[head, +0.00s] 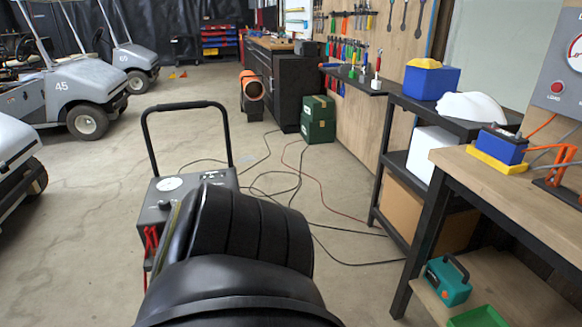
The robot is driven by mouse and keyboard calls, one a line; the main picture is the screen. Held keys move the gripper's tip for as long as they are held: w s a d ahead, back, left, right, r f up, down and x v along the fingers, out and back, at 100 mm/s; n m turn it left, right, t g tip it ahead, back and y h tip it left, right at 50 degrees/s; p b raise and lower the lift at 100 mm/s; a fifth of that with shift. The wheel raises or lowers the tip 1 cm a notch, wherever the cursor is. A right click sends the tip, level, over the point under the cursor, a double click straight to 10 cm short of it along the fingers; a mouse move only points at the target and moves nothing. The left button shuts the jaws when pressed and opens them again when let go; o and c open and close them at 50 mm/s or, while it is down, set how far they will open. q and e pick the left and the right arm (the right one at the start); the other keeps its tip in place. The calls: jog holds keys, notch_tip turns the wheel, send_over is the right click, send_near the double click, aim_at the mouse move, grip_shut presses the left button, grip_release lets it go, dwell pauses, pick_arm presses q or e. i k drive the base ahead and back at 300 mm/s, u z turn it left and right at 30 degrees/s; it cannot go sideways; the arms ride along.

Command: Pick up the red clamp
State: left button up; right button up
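A red clamp-like thing (151,242) hangs at the left side of a grey wheeled unit (165,205). It is small in the head view, and its lower end runs down beside the unit. The unit has a white dial on top and a tall black handle. A large black arm part of mine fills the lower middle and covers the unit's right and lower portions. Neither of my gripper's fingers shows in the head view.
Black cables (290,190) lie on the floor behind and right of the unit. A wooden bench (500,185) and a black shelf (390,160) stand at right. Grey carts (75,92) are parked at left. The floor between carts and unit is clear.

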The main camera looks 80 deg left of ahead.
aim_at(154, 246)
jog(key=u, duration=2.3)
jog(key=i, duration=1.25)
jog(key=u, duration=2)
